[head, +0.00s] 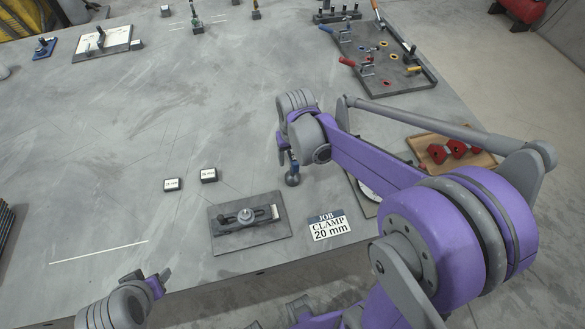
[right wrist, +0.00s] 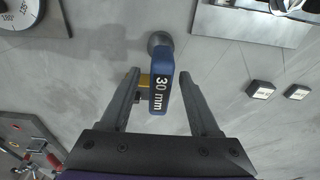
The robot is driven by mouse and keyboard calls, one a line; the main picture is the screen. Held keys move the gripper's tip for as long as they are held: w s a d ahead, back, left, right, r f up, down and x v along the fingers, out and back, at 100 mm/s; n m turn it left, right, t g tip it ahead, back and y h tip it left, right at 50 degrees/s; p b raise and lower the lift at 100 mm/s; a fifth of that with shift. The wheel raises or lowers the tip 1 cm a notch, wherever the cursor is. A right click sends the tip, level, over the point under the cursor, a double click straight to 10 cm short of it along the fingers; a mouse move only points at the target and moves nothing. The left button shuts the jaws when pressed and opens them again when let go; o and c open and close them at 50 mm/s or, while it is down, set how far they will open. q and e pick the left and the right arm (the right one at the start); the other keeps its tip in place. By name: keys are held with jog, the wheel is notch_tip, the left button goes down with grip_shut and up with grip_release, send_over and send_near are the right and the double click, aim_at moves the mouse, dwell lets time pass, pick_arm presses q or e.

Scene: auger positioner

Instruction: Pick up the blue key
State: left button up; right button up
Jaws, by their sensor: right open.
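The blue key (right wrist: 161,92), marked "30 mm", stands on the grey table with a round grey foot. In the head view the blue key (head: 292,168) shows just below my right gripper (head: 286,148). In the right wrist view my right gripper (right wrist: 160,80) is open, with one finger on each side of the key. A gap shows between the key and the right finger; a small yellow and dark piece lies between the key and the left finger. My left gripper (head: 160,280) is near the table's front edge, away from the key; its jaw opening is unclear.
A dark clamp plate (head: 250,236) and a "JOB CLAMP 20 mm" card (head: 329,225) lie near the front edge. Two small labelled blocks (head: 173,184) sit left of the key. A tool tray (head: 418,84) is at the back right. The table's left middle is clear.

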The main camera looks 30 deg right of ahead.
grip_shut()
jog(key=shift+r, duration=0.1)
dwell(0.5)
